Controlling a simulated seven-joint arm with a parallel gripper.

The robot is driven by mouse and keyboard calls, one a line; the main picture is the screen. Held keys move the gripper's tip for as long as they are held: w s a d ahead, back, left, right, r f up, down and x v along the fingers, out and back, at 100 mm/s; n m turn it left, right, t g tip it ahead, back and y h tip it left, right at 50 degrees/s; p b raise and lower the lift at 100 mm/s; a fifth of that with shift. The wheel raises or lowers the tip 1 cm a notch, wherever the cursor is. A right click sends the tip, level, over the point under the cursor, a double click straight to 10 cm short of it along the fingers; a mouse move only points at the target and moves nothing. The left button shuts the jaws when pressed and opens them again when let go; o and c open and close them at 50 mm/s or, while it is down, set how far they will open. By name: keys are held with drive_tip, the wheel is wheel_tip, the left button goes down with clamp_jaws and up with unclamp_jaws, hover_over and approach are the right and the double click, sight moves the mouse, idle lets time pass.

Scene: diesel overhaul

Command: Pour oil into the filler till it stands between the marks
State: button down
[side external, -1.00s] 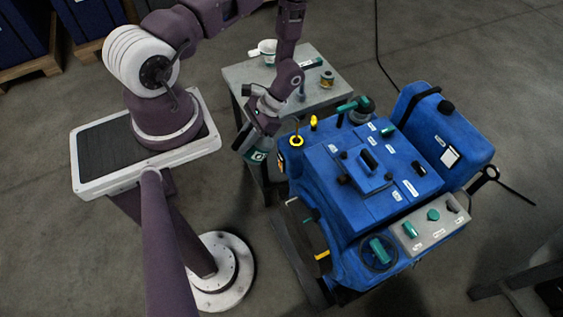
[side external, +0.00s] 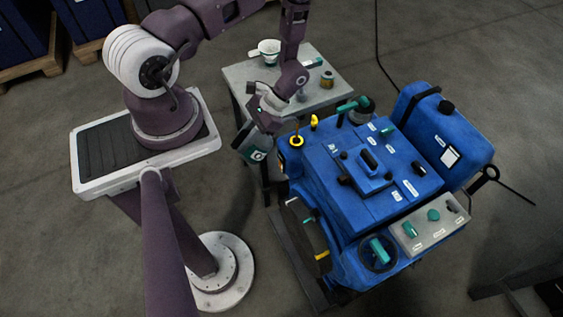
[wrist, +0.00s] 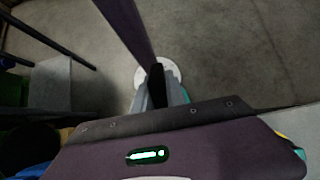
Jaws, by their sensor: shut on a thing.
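My gripper (side external: 264,116) is shut on a dark green oil can (side external: 250,146) with a pale round label. It holds the can tilted in the air, just left of the blue engine (side external: 330,190) and in front of the small table. The can's spout and the oil level are too small to make out. In the wrist view, the gripper fingers (wrist: 160,95) show, with only a sliver of green beside them.
The small grey table (side external: 240,76) carries a white funnel-like cup (side external: 267,50), a brass-coloured tin (side external: 327,79) and a green-handled item. A dark green-handled part (side external: 358,108) rises from the engine's back corner.

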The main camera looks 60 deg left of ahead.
drive_tip(key=shift+r+g, duration=0.2)
drive_tip(key=shift+g, duration=0.1)
idle(0.6)
drive_tip(key=shift+r, duration=0.1)
drive_tip(key=shift+w+r+g, duration=0.4)
drive_tip(key=shift+r+g, duration=0.2)
drive_tip(key=shift+g, duration=0.4)
idle(4.4)
drive_tip(key=shift+r, duration=0.1)
drive_tip(key=shift+w+r+g, duration=0.15)
drive_tip(key=shift+g, duration=0.15)
idle(1.2)
